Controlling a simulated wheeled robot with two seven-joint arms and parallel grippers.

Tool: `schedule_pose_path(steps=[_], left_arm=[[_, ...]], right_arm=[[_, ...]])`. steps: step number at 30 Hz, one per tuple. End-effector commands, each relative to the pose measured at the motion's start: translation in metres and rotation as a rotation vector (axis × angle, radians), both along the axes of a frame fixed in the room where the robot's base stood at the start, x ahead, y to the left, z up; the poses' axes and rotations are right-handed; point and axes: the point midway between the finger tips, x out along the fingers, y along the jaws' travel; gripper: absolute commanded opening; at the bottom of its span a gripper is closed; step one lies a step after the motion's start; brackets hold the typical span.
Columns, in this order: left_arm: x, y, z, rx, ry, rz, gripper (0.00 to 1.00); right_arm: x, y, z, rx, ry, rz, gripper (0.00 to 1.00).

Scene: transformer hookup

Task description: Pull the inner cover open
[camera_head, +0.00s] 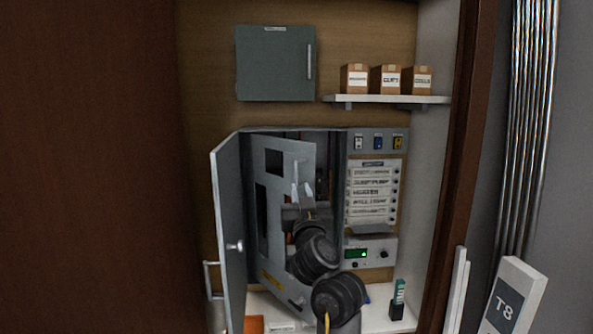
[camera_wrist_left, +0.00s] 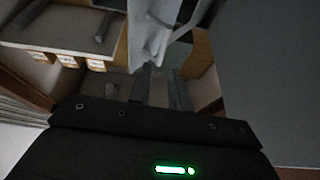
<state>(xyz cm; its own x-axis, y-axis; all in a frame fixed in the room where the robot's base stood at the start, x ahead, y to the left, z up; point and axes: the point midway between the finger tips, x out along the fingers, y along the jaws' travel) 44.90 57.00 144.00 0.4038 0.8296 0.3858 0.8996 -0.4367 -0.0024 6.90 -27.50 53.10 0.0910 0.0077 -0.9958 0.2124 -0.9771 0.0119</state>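The inner cover (camera_head: 272,220) is a grey panel with dark rectangular cutouts and a yellow label low down. It stands swung partly out of the grey cabinet, with dark space showing behind its right edge. My left gripper (camera_head: 302,190) is in front of the cover's right edge, fingers pointing up and a gap between the fingertips. The left wrist view shows the two fingers (camera_wrist_left: 158,88) apart, with a pale grey piece just beyond them. Whether they touch the cover is unclear. My left wrist and arm hide the cover's lower right. My right gripper is out of view.
The cabinet's outer door (camera_head: 229,240) stands open at the left, with a round knob. A labelled switch panel (camera_head: 373,190) is right of the opening. A shelf (camera_head: 390,100) with small boxes and a closed grey box (camera_head: 275,65) are above. A T8 sign (camera_head: 508,300) stands lower right.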

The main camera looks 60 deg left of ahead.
Motion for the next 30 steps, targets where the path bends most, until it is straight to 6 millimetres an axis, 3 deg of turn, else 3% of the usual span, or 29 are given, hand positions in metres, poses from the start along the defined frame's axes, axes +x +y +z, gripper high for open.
schedule_pose_path(steps=[6, 13, 26, 30], left_arm=[[0.017, 0.036, 0.021, 0.001, 0.004, 0.003, 0.19], [0.030, 0.063, 0.032, 0.000, 0.002, 0.001, 0.19], [0.035, 0.072, 0.034, -0.001, -0.001, -0.002, 0.19], [0.035, 0.072, 0.034, -0.001, -0.001, -0.002, 0.04]], right_arm=[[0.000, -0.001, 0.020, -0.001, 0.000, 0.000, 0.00], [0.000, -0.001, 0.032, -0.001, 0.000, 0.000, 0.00], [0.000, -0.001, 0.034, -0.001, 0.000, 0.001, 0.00], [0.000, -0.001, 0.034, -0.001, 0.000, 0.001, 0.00]])
